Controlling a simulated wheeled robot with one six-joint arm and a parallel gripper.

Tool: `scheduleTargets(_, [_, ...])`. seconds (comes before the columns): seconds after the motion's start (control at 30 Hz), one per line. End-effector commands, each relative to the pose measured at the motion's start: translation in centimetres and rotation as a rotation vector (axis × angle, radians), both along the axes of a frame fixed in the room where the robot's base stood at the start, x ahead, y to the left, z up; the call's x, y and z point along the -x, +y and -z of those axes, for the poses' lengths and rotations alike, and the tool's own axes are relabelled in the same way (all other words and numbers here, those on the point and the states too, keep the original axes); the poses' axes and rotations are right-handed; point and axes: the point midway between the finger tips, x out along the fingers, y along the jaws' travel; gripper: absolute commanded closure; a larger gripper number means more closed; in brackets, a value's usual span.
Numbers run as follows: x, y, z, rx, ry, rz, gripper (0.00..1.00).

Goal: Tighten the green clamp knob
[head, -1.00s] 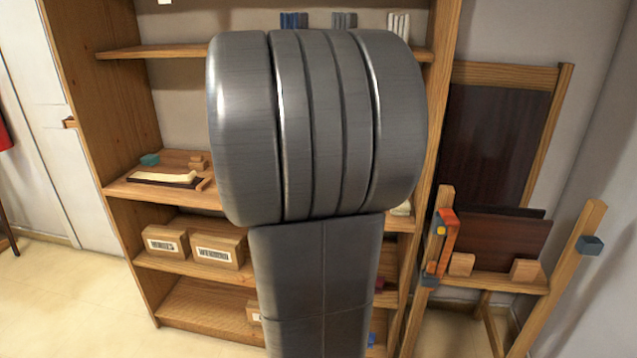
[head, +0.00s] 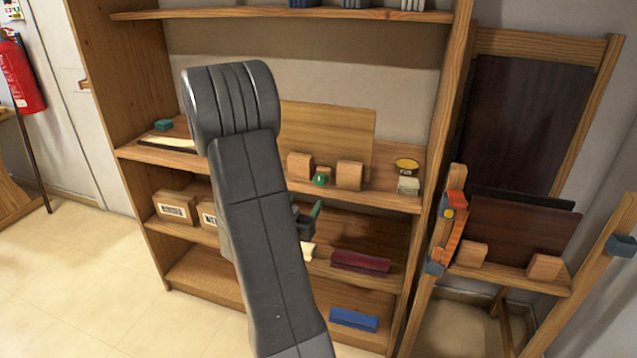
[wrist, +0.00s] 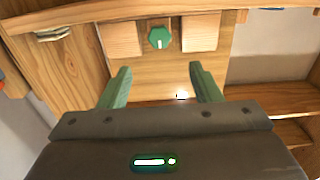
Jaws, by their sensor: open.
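The green clamp knob (head: 320,179) is on the shelf unit's middle shelf, between two wooden blocks (head: 299,165) (head: 349,176) in front of an upright wooden board (head: 330,130). In the wrist view the knob (wrist: 159,38) is a faceted green disc with a pale mark, between the same blocks. My gripper (wrist: 158,76) is open and empty, its green fingers spread apart. The knob lies beyond the fingertips, roughly centred between them, and is not touched. In the head view my gripper (head: 308,214) is mostly hidden behind my arm, just below the knob.
Cartons (head: 175,207) and a maroon box (head: 361,262) are on the shelf below, a blue box (head: 353,320) at the bottom. A wooden easel-like stand (head: 448,240) is at right. Floor at left is clear.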

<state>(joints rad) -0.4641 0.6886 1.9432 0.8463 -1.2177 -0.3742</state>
Motion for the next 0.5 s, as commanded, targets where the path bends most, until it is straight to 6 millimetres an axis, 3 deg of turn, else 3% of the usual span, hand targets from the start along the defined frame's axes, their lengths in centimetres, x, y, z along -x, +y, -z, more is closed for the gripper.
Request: scheduleTargets(0.5, [-9.7, -3.3, -0.1, 0.0, 0.0, 0.001, 0.42])
